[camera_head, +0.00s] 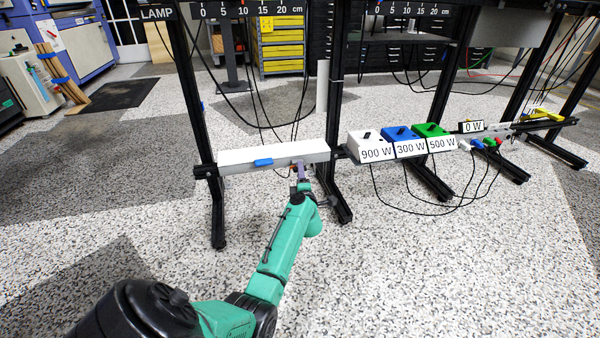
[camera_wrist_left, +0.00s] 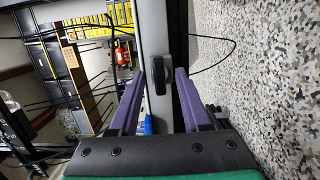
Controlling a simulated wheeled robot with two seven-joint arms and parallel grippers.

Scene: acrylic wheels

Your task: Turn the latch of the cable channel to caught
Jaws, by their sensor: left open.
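The cable channel (camera_head: 235,166) is a long white box on the dark frame rail. A blue piece (camera_head: 263,162) sits on its front face. In the left wrist view the channel (camera_wrist_left: 153,25) runs up the picture, with a black latch (camera_wrist_left: 158,76) on it, its long side lying roughly along the channel. My left gripper (camera_head: 301,171) is at the right part of the channel's front. In the left wrist view its purple fingers (camera_wrist_left: 160,73) are open, one each side of the latch, with gaps visible. The latch is hidden in the head view. My right gripper is not in view.
White, blue and green boxes (camera_head: 431,130) marked 900 W, 300 W and 500 W stand on the rail to the right, with cables hanging below. Black frame posts (camera_head: 333,110) flank the channel. The speckled floor (camera_head: 420,270) in front is clear.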

